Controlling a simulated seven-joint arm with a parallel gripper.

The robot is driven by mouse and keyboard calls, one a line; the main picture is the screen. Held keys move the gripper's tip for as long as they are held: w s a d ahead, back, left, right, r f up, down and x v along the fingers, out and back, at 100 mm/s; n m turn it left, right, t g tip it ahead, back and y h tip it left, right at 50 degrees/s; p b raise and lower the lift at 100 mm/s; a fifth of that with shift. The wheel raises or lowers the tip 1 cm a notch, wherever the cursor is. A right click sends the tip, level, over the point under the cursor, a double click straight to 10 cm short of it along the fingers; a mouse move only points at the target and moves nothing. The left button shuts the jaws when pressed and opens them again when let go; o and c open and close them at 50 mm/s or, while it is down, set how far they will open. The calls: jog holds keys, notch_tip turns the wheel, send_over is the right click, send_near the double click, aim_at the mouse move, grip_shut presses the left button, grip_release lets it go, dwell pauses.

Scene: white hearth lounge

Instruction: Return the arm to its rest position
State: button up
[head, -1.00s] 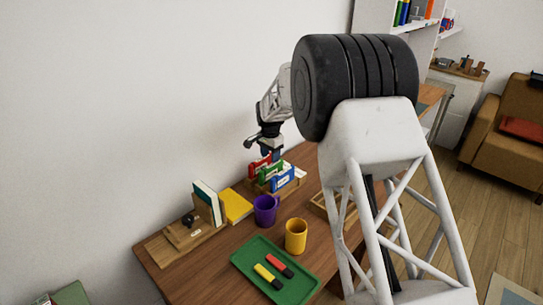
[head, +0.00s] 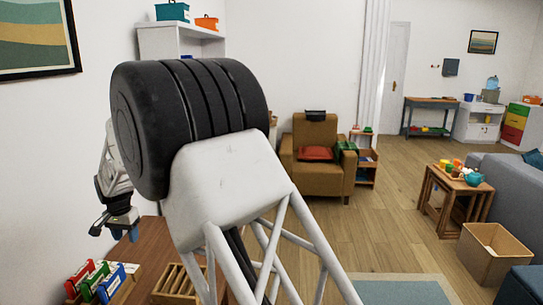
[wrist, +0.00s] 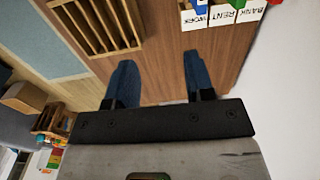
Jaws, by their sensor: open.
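My gripper (head: 118,228) hangs in the air over the wooden desk (head: 148,247), at the left of the head view. In the wrist view its two blue fingers stand well apart with nothing between them (wrist: 159,60). My arm is bent, and its big dark joint and white lattice link hide much of the desk in the head view. The red, green and blue binders (head: 95,282) stand on the desk below the gripper, apart from it. Their labelled spines (wrist: 222,14) show at the top of the wrist view.
A slatted wooden rack (head: 172,286) lies beside the binders; it also shows in the wrist view (wrist: 92,28). A white wall runs close along the left. A brown armchair (head: 330,172), a side table (head: 455,195) and a cardboard box (head: 488,252) stand on the open floor.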

jog(key=s+d+r, duration=0.1)
jog(key=d+r, duration=0.4)
jog(key=d, duration=0.6)
jog(key=d+r, duration=0.5)
jog(key=d, duration=0.7)
jog(key=s+d+r, duration=0.1)
jog(key=d+r, duration=0.4)
jog(key=d, duration=0.6)
jog(key=s+d+r+t, duration=0.1)
jog(key=s+d, duration=0.5)
jog(key=d, duration=0.3)
jog(key=s+d+r, duration=0.2)
jog(key=s+d, duration=0.4)
jog(key=d, duration=0.3)
jog(key=s+d+r+t, duration=0.1)
jog(key=s+d, duration=0.5)
jog(key=d, duration=0.4)
jog(key=s+d+f, duration=0.2)
jog(key=s+d, duration=0.2)
jog(key=s, duration=0.4)
jog(key=s+d+f, duration=0.3)
jog(key=s+d, duration=0.2)
jog(key=s, duration=0.2)
jog(key=shift+s+d, duration=0.2)
jog(key=shift+s, duration=0.2)
